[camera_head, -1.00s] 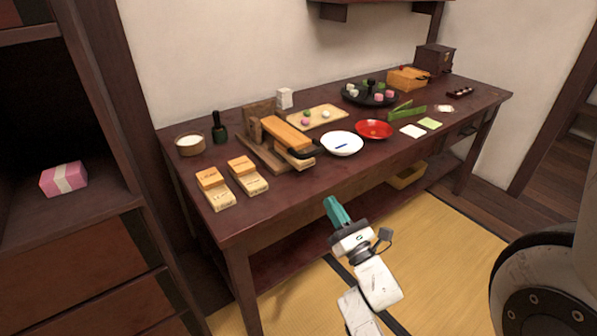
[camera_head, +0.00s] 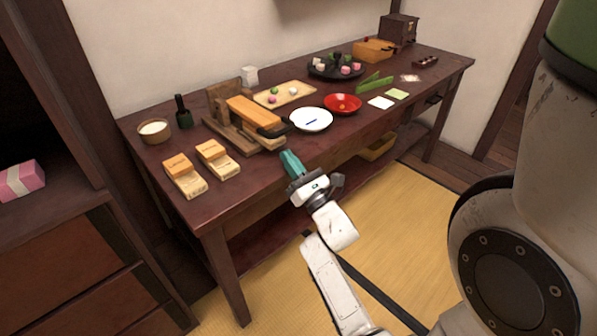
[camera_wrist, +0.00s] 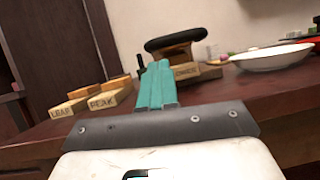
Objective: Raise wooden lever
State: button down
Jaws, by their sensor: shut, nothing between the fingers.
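The wooden lever (camera_head: 254,114) is an orange-brown bar with a black handle (camera_head: 273,131) at its right end. It lies low across a wooden press (camera_head: 223,124) on the dark table. In the wrist view the black handle (camera_wrist: 175,40) shows ahead, above a wooden block with lettering. My gripper (camera_head: 290,161), with teal fingers, is shut and empty just off the table's front edge, in front of and below the handle. In the wrist view its fingers (camera_wrist: 156,82) are together and point towards the handle, apart from it.
The dark table (camera_head: 290,190) has a white plate (camera_head: 311,120) and a red dish (camera_head: 342,104) right of the press. Labelled wooden blocks (camera_head: 184,177) stand at left front. A dark bottle (camera_head: 183,113) and a round tub (camera_head: 154,131) are behind them.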

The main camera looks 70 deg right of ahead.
jog(key=shift+x, duration=1.65)
